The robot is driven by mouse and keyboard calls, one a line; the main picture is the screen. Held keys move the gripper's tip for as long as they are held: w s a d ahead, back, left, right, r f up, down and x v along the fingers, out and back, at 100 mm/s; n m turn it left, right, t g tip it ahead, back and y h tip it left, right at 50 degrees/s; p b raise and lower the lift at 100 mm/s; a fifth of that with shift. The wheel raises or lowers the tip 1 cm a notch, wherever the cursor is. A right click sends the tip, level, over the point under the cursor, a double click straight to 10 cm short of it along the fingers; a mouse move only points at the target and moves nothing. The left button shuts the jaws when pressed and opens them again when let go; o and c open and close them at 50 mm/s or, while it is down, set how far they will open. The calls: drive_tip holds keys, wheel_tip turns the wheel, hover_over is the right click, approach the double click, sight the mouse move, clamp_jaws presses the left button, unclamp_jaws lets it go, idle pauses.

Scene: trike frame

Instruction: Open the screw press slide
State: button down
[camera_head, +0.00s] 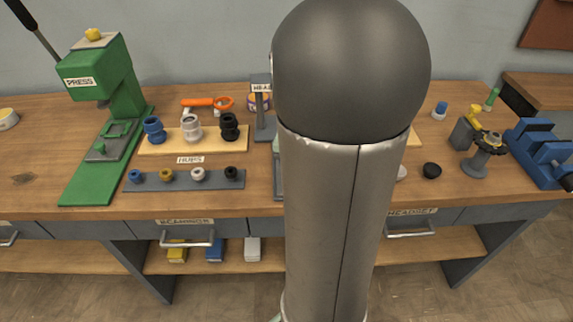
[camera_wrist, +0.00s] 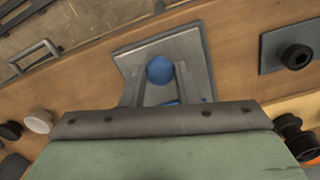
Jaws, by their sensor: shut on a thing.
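The screw press I take to be the grey stand (camera_head: 263,105) with a partly covered label, at the middle back of the bench. Its grey base strip (camera_head: 278,182) runs toward the front and is mostly hidden behind my arm. In the wrist view a grey plate (camera_wrist: 192,42) carries a round blue knob (camera_wrist: 160,69). My gripper (camera_wrist: 160,76) has its two grey fingers on either side of the blue knob and is shut on it. My gripper is hidden behind my arm in the head view.
A green press (camera_head: 105,75) stands at the left. A hub board (camera_head: 215,180) and a wooden block with larger hubs (camera_head: 170,146) lie between it and the grey stand. A black cap (camera_head: 432,170) and a blue vise (camera_head: 540,155) are at the right. Drawer handles (camera_head: 187,240) stick out in front.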

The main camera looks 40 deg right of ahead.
drive_tip(key=shift+s+a, duration=0.1)
drive_tip(key=c, duration=1.1)
unclamp_jaws()
wheel_tip(320, 180, up, 18)
drive_tip(key=shift+f, duration=0.25)
